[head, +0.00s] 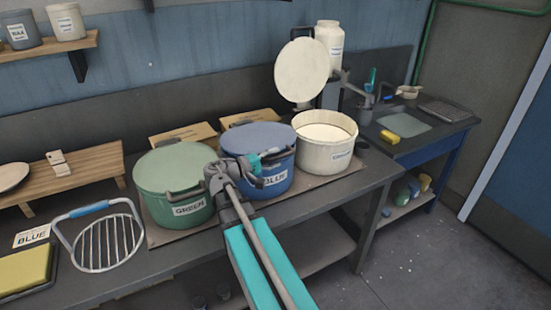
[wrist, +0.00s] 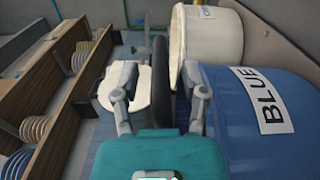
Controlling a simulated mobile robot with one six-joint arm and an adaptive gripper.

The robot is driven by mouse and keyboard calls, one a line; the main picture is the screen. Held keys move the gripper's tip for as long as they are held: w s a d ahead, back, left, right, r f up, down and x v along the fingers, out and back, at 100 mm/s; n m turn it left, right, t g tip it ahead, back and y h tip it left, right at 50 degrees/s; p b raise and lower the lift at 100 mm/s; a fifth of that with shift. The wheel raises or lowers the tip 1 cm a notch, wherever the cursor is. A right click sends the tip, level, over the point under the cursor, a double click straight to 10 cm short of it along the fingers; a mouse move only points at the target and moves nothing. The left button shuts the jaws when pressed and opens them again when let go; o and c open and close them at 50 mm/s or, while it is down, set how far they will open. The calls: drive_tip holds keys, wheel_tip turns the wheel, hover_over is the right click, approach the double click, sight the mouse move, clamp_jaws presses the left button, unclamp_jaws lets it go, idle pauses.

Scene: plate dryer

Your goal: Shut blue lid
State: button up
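The blue pot (head: 276,182) stands between the green and cream pots, with a "BLUE" label on its front. Its blue lid (head: 258,135) lies flat across the top and looks shut; any small gap at the rim is too small to tell. My gripper (head: 274,153) is at the front of the blue pot, near its rim, pointing right. In the wrist view, the blue pot (wrist: 235,120) fills the right side, beside my gripper (wrist: 159,78). The fingers are apart with nothing clearly held. A dark upright shape shows between them, and I cannot tell what it is.
The green pot (head: 186,207) is covered by its green lid (head: 172,166). The cream pot (head: 327,150) is open, its round lid (head: 301,70) raised behind it. A wire rack (head: 108,243) with a blue handle lies at the left. A sink counter (head: 440,138) is at the right.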

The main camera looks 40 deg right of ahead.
drive_tip(key=shift+a, duration=0.15)
drive_tip(key=shift+w+a, duration=0.25)
drive_tip(key=shift+a, duration=0.55)
drive_tip(key=shift+w+a, duration=0.15)
drive_tip(key=shift+a, duration=1.35)
drive_tip(key=shift+w+a, duration=0.15)
drive_tip(key=shift+a, duration=1.3)
drive_tip(key=shift+r, duration=0.2)
drive_tip(key=c, duration=0.4)
drive_tip(key=shift+w+a+r+p, duration=0.15)
drive_tip(key=shift+w+r+p, duration=0.35)
drive_tip(key=shift+p, duration=0.3)
clamp_jaws()
drive_tip(key=shift+s+r, duration=0.25)
